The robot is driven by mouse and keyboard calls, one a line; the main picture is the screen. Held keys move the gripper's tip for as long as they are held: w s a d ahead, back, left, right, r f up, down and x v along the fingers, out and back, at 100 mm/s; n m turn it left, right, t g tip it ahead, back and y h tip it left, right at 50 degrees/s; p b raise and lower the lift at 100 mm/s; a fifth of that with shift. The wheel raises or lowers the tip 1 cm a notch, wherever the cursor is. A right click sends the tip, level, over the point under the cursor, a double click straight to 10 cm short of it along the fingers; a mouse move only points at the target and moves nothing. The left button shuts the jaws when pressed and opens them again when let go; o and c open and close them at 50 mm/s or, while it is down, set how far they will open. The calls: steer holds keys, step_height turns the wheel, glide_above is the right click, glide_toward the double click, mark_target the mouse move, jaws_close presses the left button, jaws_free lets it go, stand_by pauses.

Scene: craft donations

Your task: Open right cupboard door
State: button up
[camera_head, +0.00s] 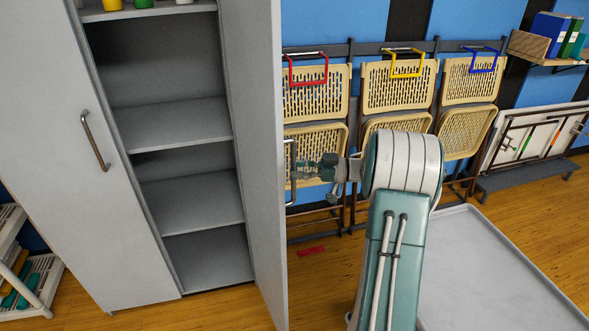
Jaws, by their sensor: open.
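The grey cupboard's right door (262,130) stands wide open, swung out towards me. It shows nearly edge-on, with its outer face turned to the right. Its bar handle (293,150) is on that outer face. My gripper (303,174) is open beside the handle, to the right of the door; whether it touches the handle is too small to tell. The left door (50,130) is shut, with its own bar handle (95,140).
Folding chairs (400,85) hang along the blue wall behind my arm. A grey flat surface (490,265) lies at the lower right. A white rack (35,285) stands at the lower left. A small red object (311,250) lies on the wooden floor.

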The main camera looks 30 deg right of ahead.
steer(key=v, duration=1.1)
steer(key=shift+w+d, duration=0.15)
steer(key=shift+d, duration=0.05)
steer(key=shift+f, duration=0.1)
